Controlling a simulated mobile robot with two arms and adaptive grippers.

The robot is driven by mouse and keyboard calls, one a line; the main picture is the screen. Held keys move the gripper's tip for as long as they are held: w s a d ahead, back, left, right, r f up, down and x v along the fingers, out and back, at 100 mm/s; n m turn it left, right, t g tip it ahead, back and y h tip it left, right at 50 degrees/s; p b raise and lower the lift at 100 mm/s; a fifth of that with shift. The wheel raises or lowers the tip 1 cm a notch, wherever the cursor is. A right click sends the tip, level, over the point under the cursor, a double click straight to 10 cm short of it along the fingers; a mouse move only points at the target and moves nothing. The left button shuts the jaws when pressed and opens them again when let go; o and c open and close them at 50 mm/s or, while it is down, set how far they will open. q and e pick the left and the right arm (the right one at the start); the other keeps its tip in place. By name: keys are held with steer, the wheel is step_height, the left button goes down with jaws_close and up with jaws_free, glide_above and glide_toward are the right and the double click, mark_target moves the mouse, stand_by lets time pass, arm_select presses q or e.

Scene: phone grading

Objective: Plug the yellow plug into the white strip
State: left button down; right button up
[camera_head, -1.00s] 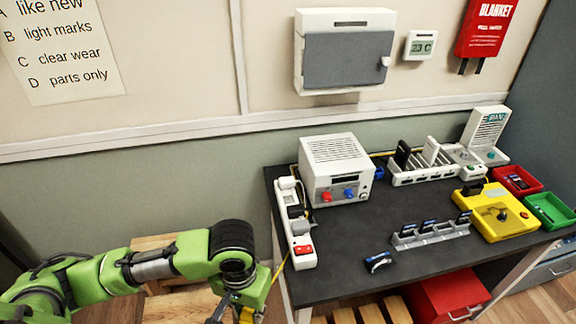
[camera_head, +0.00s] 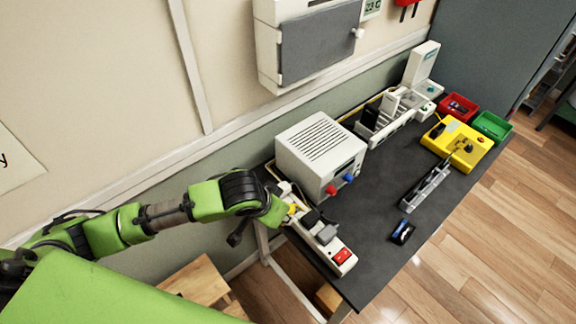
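The white strip (camera_head: 349,266) lies along the left edge of the dark table, its red switch at the near end. A dark plug and a grey plug sit in its middle. My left gripper (camera_head: 288,212) is at the strip's far part, with the yellow plug (camera_head: 292,209) at its tip. The gripper appears shut on this plug, though its fingers are mostly hidden. I cannot tell whether the plug is in a socket or just above the strip. My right gripper is not in view.
A white power supply box (camera_head: 318,150) stands close beside the strip. A blue-black phone (camera_head: 402,232) and a grey rack (camera_head: 428,187) lie to the right. A yellow station (camera_head: 458,145), red bin (camera_head: 457,106) and green bin (camera_head: 492,126) stand farther back. The table's middle is clear.

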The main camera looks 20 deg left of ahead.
arm_select(q)
steer(key=w+r+m+t+h+p, duration=0.2)
steer(key=w+r+p, duration=0.15)
steer(key=w, duration=0.25)
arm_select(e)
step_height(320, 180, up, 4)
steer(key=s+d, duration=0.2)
arm_select(q)
steer(key=shift+m+h, duration=0.4)
steer(key=f+b, duration=0.4)
steer(key=b, duration=0.1)
steer(key=w+f+b, duration=0.1)
steer(key=f+b, duration=0.1)
steer(key=b, duration=0.1)
steer(key=shift+w+d, duration=0.1)
steer(key=shift+d, duration=0.25)
steer(key=shift+f+b, duration=0.5)
steer(key=shift+f, duration=0.1)
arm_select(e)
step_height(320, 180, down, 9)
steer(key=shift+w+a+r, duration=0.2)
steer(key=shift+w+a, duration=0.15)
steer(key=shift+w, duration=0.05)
arm_select(q)
steer(key=shift+f, duration=0.3)
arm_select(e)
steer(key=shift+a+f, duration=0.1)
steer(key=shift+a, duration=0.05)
